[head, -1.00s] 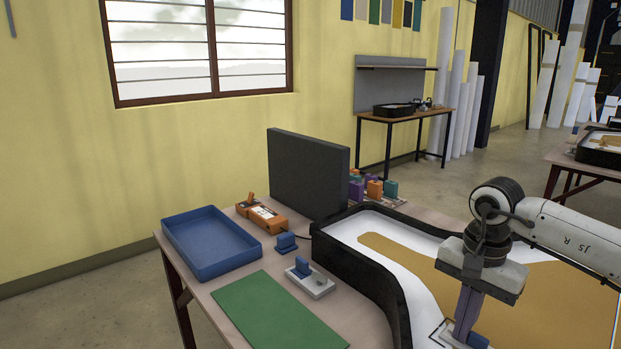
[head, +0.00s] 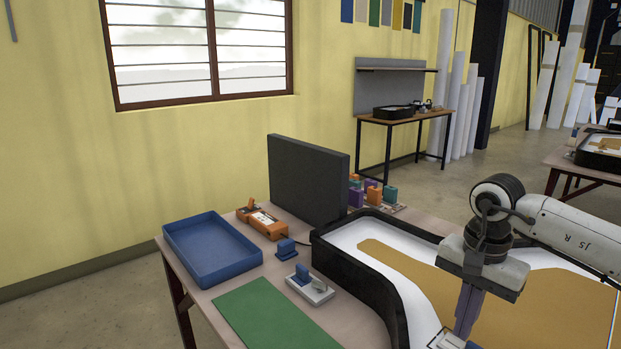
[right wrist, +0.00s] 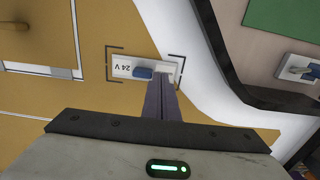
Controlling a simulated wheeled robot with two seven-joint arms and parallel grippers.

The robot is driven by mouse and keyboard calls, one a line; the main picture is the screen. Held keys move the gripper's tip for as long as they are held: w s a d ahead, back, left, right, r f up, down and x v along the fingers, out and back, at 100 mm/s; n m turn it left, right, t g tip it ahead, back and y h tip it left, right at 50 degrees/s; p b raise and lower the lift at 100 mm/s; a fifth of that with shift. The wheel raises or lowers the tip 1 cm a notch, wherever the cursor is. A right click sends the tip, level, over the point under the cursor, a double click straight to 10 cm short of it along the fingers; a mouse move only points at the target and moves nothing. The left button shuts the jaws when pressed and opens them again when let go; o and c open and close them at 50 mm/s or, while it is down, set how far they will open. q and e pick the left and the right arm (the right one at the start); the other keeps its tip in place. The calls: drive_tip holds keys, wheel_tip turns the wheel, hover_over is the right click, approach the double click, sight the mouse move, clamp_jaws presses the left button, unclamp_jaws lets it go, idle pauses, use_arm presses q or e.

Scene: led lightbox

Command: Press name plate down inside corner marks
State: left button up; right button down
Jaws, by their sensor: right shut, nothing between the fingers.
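The name plate (right wrist: 124,66) is white, marked "24 V", with a blue grip block (right wrist: 143,73) on its face. In the right wrist view it lies on the tan panel, within the black corner marks (right wrist: 109,50). Its blue block shows partly at the bottom edge of the head view (head: 451,342). My right gripper (right wrist: 163,85) is shut and empty, its fingers over the white end of the plate beside the blue block. It also shows in the head view (head: 466,325). I cannot tell whether the tips touch the plate. My left gripper is out of view.
The lightbox has a raised black wall (head: 370,285). Left of it are a small white plate with a blue block (head: 310,285), a green mat (head: 270,315), a blue tray (head: 212,255) and an orange device (head: 267,222).

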sight(457, 347)
wheel_tip(457, 347, up, 4)
drive_tip(key=p, duration=0.3)
idle(0.4)
